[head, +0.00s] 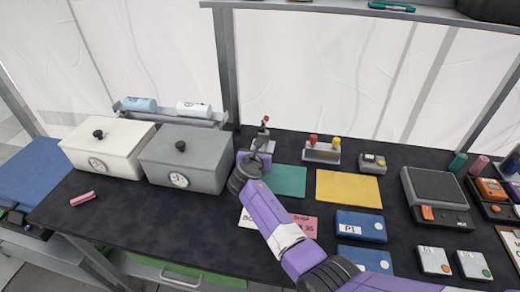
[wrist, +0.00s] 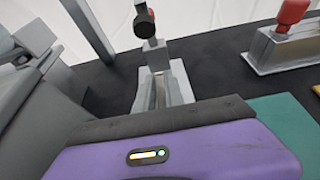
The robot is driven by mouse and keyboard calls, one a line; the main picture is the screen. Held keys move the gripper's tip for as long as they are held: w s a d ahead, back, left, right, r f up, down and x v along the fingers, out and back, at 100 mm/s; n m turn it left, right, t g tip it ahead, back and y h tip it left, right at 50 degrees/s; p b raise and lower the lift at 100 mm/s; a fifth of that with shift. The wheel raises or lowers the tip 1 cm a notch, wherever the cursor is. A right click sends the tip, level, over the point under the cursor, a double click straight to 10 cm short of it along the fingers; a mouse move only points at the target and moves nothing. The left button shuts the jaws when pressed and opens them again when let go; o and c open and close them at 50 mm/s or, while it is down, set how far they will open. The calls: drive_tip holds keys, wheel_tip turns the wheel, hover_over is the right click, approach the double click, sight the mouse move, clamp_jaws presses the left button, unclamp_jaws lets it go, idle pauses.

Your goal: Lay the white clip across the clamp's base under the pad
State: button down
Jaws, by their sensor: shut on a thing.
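The clamp (head: 264,138) stands at the back of the dark table, right of the grey box, with a red-tipped handle. In the wrist view, the clamp's grey base (wrist: 178,76) and upright arm show just past my gripper's purple body. My gripper (head: 248,157) is right in front of the clamp, low near the tabletop. Its fingers are hidden behind its own body. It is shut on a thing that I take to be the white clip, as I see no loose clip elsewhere. The clip itself and the space under the pad cannot be made out.
A grey box (head: 186,159) with a black knob stands close left of my gripper. A stand with red and yellow knobs (head: 322,152) is to the right. A green mat (head: 288,181) and a yellow mat (head: 348,187) lie flat nearby.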

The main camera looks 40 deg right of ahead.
drive_tip(key=shift+f, duration=0.35)
drive_tip(key=c, duration=1.3)
unclamp_jaws()
drive_tip(key=shift+c, duration=0.2)
drive_tip(key=shift+v, duration=3.95)
drive_tip(key=shift+r, duration=0.1)
